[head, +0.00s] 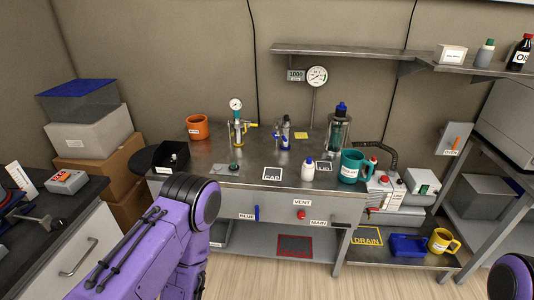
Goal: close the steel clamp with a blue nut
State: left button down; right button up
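A small upright steel fitting with blue parts (284,134) stands near the middle of the steel bench. It may be the clamp with the blue nut, but it is too small to tell whether it is open or shut. A glass vessel with a dark blue top (339,132) stands to its right. My purple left arm reaches in from the lower left, in front of the bench. Its gripper does not show. Only a bit of my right arm shows at the lower right corner, and its gripper is out of view.
A gauge fitting with yellow parts (238,130) stands left of the blue-marked fitting. An orange mug (197,127), a black box (171,156), a white bottle (308,169) and a teal mug (354,166) stand on the bench (262,153). A shelf (345,51) hangs above.

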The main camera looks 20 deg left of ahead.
aim_at(275, 129)
jog(key=u, duration=0.75)
jog(key=i, duration=1.4)
jog(key=z, duration=0.15)
